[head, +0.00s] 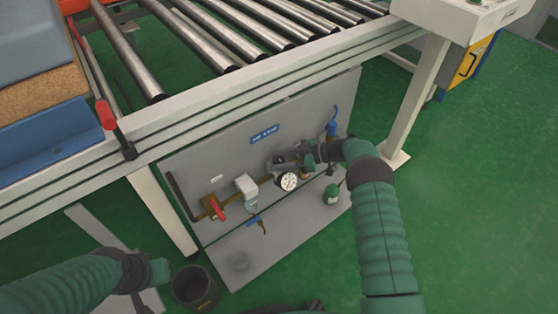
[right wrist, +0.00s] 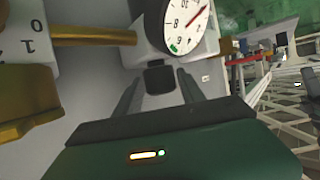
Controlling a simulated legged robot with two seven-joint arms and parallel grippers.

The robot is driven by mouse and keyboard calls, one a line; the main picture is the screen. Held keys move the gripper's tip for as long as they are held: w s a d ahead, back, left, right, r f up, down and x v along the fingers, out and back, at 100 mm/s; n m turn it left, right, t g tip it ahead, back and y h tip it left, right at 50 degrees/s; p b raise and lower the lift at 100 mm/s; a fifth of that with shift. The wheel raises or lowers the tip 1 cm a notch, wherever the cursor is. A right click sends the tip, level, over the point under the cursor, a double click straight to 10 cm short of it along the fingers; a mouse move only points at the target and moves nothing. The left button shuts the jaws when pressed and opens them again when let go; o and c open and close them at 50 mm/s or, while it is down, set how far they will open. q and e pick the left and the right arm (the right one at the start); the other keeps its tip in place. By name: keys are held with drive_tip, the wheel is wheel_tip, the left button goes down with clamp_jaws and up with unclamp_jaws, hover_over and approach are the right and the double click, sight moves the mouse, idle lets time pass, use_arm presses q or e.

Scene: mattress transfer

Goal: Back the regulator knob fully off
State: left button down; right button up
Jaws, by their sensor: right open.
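The regulator is on the grey panel (head: 210,165) under the roller conveyor. Its white round gauge (head: 288,181) shows in the head view and large in the right wrist view (right wrist: 185,22). A short black knob (right wrist: 159,77) sits below the gauge in the right wrist view. My right gripper (right wrist: 159,92) is open, one finger on each side of the knob; I cannot tell whether they touch it. In the head view my right gripper (head: 287,160) is at the regulator and partly hides it. My left gripper (head: 147,286) is low at the left, away from the panel; its jaws are unclear.
A red-handled valve (head: 220,209), a white box (head: 246,185) and a blue handle (head: 254,220) are left of the gauge. A green bowl (head: 331,192) and blue fitting (head: 331,128) are right. A dark bucket (head: 194,288) stands on the floor. Conveyor legs flank the panel.

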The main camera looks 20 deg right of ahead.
drive_tip(key=p+v, duration=0.5)
drive_tip(key=v, duration=1.1)
drive_tip(key=shift+s+d, duration=0.2)
drive_tip(key=shift+d, duration=0.15)
